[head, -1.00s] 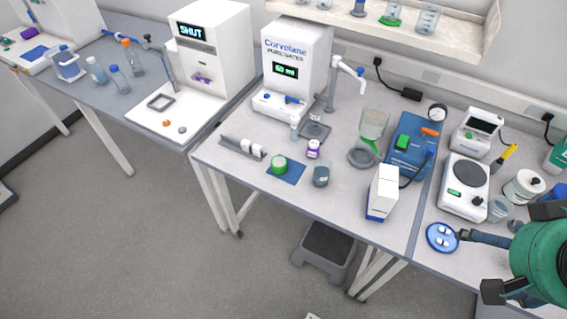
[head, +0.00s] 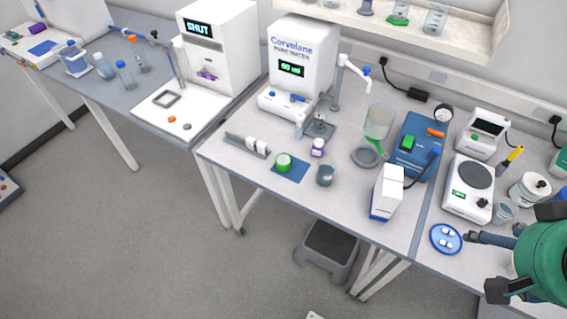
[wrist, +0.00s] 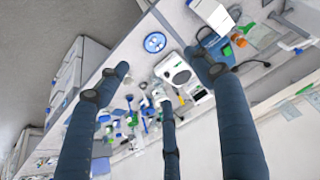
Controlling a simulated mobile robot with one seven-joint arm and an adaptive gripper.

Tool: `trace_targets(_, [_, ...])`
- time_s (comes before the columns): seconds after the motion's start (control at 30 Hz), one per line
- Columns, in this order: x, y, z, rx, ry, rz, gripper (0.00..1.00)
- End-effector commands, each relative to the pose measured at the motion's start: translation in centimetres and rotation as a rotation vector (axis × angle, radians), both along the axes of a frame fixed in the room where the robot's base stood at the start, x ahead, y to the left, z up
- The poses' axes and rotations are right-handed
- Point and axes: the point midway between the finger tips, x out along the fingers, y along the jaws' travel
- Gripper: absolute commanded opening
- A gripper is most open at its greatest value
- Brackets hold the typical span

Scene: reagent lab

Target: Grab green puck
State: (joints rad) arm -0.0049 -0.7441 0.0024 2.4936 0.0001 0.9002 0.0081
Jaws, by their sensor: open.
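The green puck (head: 284,162) sits on a blue mat (head: 298,173) near the front left of the middle bench in the head view. My gripper (head: 497,250) is at the lower right edge of the head view, far to the right of the puck, with its spread dark fingers around a green body. In the wrist view my gripper (wrist: 160,76) shows three fingers spread apart with nothing between them. I cannot pick out the puck surely in the wrist view.
Near the puck stand a purple-labelled jar (head: 318,147), a grey cup (head: 325,175) and a rack with white pieces (head: 247,144). A white box (head: 387,192), a blue device (head: 416,146) and a balance (head: 467,188) stand between puck and gripper. A blue dish (head: 446,239) is near the fingers.

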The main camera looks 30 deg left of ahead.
Motion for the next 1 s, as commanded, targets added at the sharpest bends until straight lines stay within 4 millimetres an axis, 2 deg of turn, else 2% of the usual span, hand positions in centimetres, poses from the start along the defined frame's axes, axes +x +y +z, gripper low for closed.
trace_targets(0.23, [2.6,1.6,1.0,0.032,0.033,-0.016,0.67])
trace_targets(0.47, [7.4,5.2,2.3,0.085,0.091,-0.055,0.67])
trace_targets(0.73, [13.4,11.3,2.3,0.138,0.171,-0.115,0.67])
trace_targets(1.0, [18.5,18.7,0.7,0.169,0.252,-0.181,0.67])
